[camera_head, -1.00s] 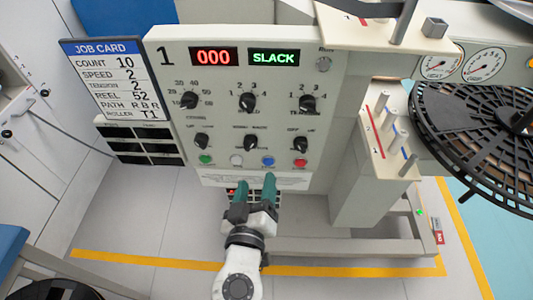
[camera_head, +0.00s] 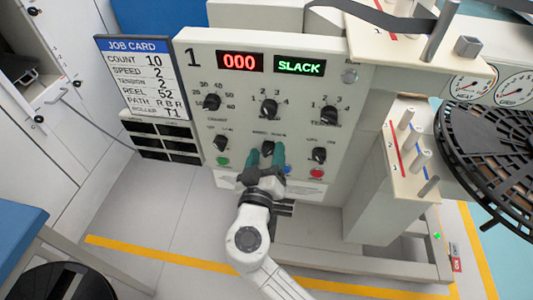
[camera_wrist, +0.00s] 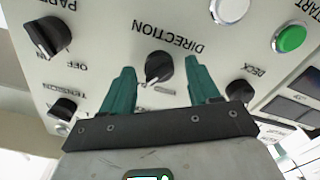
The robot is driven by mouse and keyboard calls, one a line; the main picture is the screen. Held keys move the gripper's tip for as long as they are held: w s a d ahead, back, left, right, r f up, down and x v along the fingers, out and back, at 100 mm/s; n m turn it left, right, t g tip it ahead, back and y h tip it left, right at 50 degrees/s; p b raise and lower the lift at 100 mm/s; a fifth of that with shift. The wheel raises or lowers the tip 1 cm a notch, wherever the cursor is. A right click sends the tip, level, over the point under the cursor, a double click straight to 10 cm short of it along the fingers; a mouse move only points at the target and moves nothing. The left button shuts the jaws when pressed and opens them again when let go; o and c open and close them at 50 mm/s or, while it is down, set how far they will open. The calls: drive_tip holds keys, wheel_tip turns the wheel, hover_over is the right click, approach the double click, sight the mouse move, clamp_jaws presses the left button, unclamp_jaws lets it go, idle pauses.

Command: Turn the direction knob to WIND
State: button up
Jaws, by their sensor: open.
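The black direction knob (camera_wrist: 158,66) shows upside down in the wrist view, under the word DIRECTION. A pale pointer mark is visible on it, but I cannot read which setting it points to. In the head view the same knob (camera_head: 268,147) is the middle one of the lower row on the panel. My gripper (camera_head: 266,153) is open, with its green fingers at either side of the knob. In the wrist view the gripper (camera_wrist: 158,70) has the knob between its fingers, with gaps showing on both sides.
The station panel (camera_head: 190,75) shows red 000 and green SLACK. Neighbouring knobs stand left (camera_head: 221,143) and right (camera_head: 319,154). A green button (camera_head: 222,161) and a red button (camera_head: 317,173) sit below. A job card (camera_head: 142,80) is at left, a black reel (camera_head: 490,150) at right.

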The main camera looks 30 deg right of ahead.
drive_tip(key=shift+w+d, duration=0.1)
drive_tip(key=shift+c, duration=0.2)
drive_tip(key=c, duration=1)
drive_tip(key=shift+o, duration=0.2)
drive_tip(key=n, duration=0.6)
drive_tip(key=shift+p, duration=0.3)
drive_tip(key=n+p, duration=0.2)
drive_tip(key=n, duration=0.3)
drive_tip(key=shift+f+n, duration=0.15)
drive_tip(key=shift+n, duration=0.25)
